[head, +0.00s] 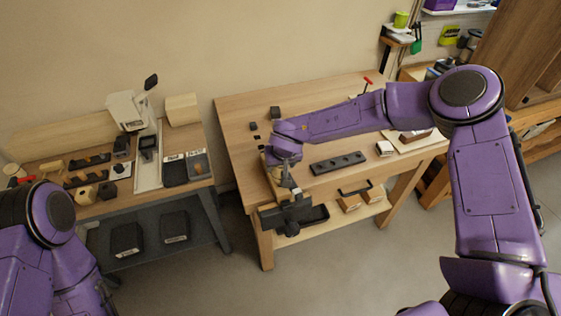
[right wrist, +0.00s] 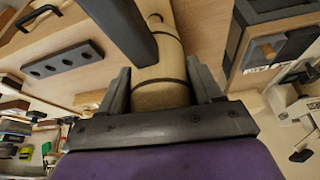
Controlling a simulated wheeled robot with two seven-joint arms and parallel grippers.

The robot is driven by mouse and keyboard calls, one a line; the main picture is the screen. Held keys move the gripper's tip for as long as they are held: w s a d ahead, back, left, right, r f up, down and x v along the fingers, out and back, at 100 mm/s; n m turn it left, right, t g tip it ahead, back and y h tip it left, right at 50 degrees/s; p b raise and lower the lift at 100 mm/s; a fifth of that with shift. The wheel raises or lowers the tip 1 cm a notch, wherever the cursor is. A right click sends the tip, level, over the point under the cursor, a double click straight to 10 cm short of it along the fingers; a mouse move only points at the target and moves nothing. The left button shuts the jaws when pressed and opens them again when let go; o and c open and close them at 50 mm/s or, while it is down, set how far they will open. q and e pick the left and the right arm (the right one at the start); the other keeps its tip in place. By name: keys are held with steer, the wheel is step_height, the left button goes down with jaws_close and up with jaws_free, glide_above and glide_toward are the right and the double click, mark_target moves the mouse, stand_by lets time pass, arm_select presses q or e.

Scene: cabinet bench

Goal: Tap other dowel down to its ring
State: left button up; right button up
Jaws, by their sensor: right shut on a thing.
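My right gripper (head: 288,211) is at the front left edge of the middle bench, seen from behind in the head view. In the right wrist view its two fingers (right wrist: 159,80) are shut on a light wooden cylinder (right wrist: 162,63) with dark bands. Whether it is a dowel or a mallet part, I cannot tell. A dark bar (right wrist: 118,25) reaches across the upper middle of that view, close to the cylinder.
The middle bench (head: 240,108) bears a dark strip with several holes (head: 338,163), small dark blocks (head: 275,112) and a white box (head: 385,148). The left bench carries trays (head: 175,173) and a press-like stand (head: 127,111).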

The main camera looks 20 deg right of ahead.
steer(key=shift+r, duration=0.4)
step_height(320, 180, up, 4)
steer(key=shift+s+r+p, duration=0.1)
steer(key=shift+r+p, duration=0.05)
steer(key=shift+p, duration=0.35)
